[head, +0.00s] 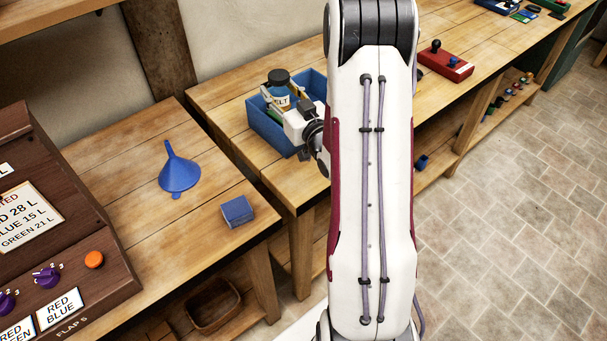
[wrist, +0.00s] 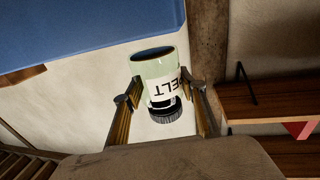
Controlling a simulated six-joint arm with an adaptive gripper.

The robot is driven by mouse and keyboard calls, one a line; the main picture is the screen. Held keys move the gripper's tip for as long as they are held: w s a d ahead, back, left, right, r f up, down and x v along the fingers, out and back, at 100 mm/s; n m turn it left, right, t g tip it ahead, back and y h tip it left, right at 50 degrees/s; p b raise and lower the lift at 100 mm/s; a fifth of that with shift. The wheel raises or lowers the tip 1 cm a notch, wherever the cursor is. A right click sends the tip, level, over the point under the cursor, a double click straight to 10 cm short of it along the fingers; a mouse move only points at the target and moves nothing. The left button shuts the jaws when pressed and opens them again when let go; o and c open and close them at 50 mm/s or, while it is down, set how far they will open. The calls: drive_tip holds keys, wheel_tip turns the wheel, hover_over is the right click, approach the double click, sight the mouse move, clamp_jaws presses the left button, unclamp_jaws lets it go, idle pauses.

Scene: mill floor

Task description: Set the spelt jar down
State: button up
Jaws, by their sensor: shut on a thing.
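The spelt jar (head: 279,101) has a dark lid and a pale label reading "ELT" in the head view. My gripper (head: 289,112) is shut on its body. The jar is nearly upright, over or partly within the outline of the blue crate (head: 262,127); I cannot tell whether its base touches anything. In the wrist view the pale green glass jar (wrist: 159,69) sits between both fingers of my gripper (wrist: 163,92), appearing upside down with its lid towards the bottom. A flat blue surface shows at the upper left there.
A blue funnel (head: 178,171) and a small blue box (head: 237,211) stand on the near wooden bench. A brown panel (head: 75,240) with knobs is at the left. A red box (head: 446,62) is on the far bench. Much bench around the funnel is clear.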

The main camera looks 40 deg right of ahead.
drive_tip(key=shift+s+d+n+y, duration=1.8)
drive_tip(key=shift+s+d+y, duration=0.4)
drive_tip(key=shift+s+y, duration=0.9)
drive_tip(key=s+a+f+n+g+y, duration=0.1)
drive_tip(key=s+a+n+g+y, duration=0.2)
drive_tip(key=s+a+n+y, duration=0.3)
drive_tip(key=shift+s+a+f+g+y, duration=0.4)
drive_tip(key=shift+s+a+y, duration=0.45)
drive_tip(key=shift+a+y, duration=0.3)
drive_tip(key=shift+f, duration=2.55)
drive_tip(key=shift+f, duration=2.25)
drive_tip(key=shift+d+f, duration=0.1)
drive_tip(key=shift+f, duration=0.05)
